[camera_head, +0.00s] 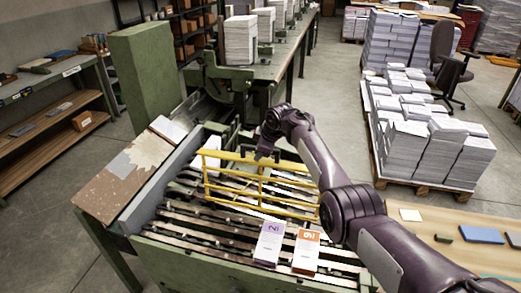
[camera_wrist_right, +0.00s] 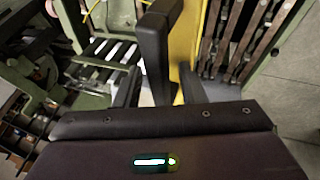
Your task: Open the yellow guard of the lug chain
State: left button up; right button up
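The yellow guard (camera_head: 235,157) is a barred frame spanning the lug chain (camera_head: 185,222) in the head view. It looks lowered over the chain's slats. My right arm comes in from the lower right, and my right gripper (camera_head: 264,150) is at the guard's far edge. In the right wrist view a yellow strip of the guard (camera_wrist_right: 182,45) runs right behind the dark fingers (camera_wrist_right: 160,85). I cannot tell whether they touch it, or how far apart they are. My left gripper is in neither view.
Two printed sections, one purple-marked (camera_head: 269,243) and one orange-marked (camera_head: 306,250), lie on the near slats. A green box-like cabinet (camera_head: 150,75) stands behind left. A pallet of paper stacks (camera_head: 430,140) is at right. A wooden table (camera_head: 450,250) is at lower right.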

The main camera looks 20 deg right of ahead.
jog(key=shift+r, duration=0.1)
jog(key=v, duration=0.7)
jog(key=shift+s+r, duration=0.15)
jog(key=shift+r, duration=0.1)
